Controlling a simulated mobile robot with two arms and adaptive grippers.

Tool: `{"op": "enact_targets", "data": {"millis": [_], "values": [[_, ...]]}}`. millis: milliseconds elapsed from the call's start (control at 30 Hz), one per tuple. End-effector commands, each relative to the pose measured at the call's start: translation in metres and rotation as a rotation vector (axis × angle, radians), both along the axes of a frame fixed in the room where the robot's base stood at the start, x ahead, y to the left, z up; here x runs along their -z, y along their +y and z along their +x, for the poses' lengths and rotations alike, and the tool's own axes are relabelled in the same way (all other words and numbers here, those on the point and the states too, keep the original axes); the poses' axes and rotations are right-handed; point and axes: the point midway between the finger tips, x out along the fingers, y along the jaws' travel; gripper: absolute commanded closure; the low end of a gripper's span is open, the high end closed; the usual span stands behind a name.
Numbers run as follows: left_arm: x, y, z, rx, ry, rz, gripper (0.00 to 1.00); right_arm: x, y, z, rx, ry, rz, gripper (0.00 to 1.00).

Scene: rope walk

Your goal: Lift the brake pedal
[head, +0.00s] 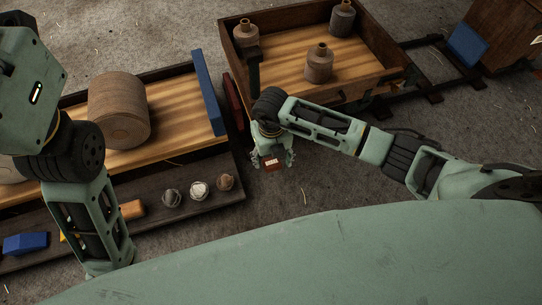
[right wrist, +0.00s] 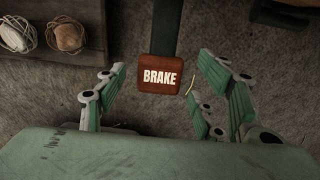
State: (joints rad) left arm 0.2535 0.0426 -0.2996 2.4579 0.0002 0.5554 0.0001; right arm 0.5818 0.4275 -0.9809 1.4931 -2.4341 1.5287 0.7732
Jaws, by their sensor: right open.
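The brake pedal (right wrist: 159,73) is a reddish-brown square plate marked "BRAKE" in white, at the end of a dark flat bar (right wrist: 165,25). In the head view the pedal (head: 271,165) shows small, below the front side of the wooden cart. My right gripper (head: 274,160) is open. In the right wrist view its two green-padded fingers (right wrist: 161,78) stand apart, one left and one right of the pedal, with visible gaps. I cannot tell how far above or below the pedal the fingertips are. My left arm shows at the left, but its gripper is out of view.
The wooden cart (head: 375,75) holds several spools on rails (head: 430,75). To the left, a bench (head: 180,100) carries a large wooden drum (head: 120,112). Its lower shelf (head: 150,213) holds balls of twine (head: 199,190) and a blue block (head: 25,243). Bare floor lies around the pedal.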

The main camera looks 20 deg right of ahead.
Motion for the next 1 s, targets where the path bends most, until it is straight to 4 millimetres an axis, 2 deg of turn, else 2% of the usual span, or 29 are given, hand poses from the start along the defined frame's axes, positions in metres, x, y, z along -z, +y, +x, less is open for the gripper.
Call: {"op": "enact_targets", "data": {"millis": [300,500,700,1000], "values": [[0.0,0.0,0.0,0.0,0.001,0.0,0.6,-0.064,-0.001,0.002,-0.002,-0.008,0.0,0.38],[0.0,0.0,0.0,0.0,0.001,0.0,0.6,-0.099,0.0,0.002,-0.001,-0.007,0.0,0.38],[0.0,0.0,0.0,0.0,0.001,0.0,0.6,-0.113,-0.001,0.002,0.001,-0.004,0.0,0.38],[0.0,0.0,0.0,0.0,0.001,0.0,0.6,-0.114,0.0,0.002,0.001,-0.004,0.0,0.38]]}}
